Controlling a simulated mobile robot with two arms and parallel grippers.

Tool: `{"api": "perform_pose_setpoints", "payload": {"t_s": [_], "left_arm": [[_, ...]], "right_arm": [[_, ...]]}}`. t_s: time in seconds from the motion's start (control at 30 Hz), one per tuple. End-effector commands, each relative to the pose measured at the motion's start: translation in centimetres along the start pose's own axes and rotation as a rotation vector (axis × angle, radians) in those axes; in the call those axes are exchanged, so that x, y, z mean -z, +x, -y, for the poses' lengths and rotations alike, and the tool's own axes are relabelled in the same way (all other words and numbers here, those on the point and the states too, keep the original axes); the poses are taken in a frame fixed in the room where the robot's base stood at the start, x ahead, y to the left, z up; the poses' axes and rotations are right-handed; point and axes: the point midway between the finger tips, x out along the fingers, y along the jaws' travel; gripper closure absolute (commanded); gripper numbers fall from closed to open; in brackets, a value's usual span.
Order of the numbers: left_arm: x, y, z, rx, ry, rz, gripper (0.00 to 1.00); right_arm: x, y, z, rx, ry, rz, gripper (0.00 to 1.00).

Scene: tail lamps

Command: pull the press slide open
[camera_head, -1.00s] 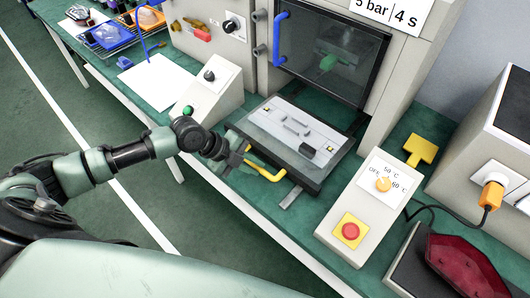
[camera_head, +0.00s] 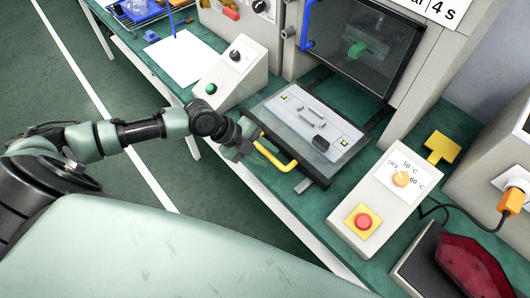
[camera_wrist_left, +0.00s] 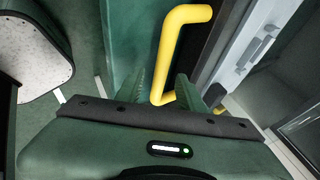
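The press slide (camera_head: 309,126) is a flat grey tray with a dark frame. It stands out in front of the press, with dark rails showing behind it. Its yellow bar handle (camera_head: 280,163) faces the table's front edge. My left gripper (camera_head: 246,136) is at the left end of this handle. In the left wrist view the lower part of the yellow handle (camera_wrist_left: 167,62) lies between the two fingers of the gripper (camera_wrist_left: 172,78). The fingers look apart, with a gap beside the bar; contact is hard to judge. My right gripper is out of view.
The press door (camera_head: 358,45) has a dark window and a blue handle (camera_head: 306,28). A green-button box (camera_head: 235,70) stands left of the slide. A control box with a red button (camera_head: 363,221) stands right. Red lamps (camera_head: 475,265) lie at the lower right.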

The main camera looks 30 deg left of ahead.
Motion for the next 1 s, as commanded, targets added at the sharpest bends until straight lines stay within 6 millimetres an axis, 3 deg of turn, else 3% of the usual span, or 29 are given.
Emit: {"api": "perform_pose_setpoints", "payload": {"t_s": [0.17,0.6,1.0], "left_arm": [[-0.1,-0.6,0.0,0.001,0.001,0.002,0.62],[-0.1,-6.9,-0.1,-0.001,0.001,0.002,0.62],[0.0,-7.8,0.0,0.000,0.000,0.000,0.62]], "right_arm": [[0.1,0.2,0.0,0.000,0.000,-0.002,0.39],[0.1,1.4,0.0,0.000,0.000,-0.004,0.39],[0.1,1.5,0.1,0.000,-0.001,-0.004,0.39]]}}
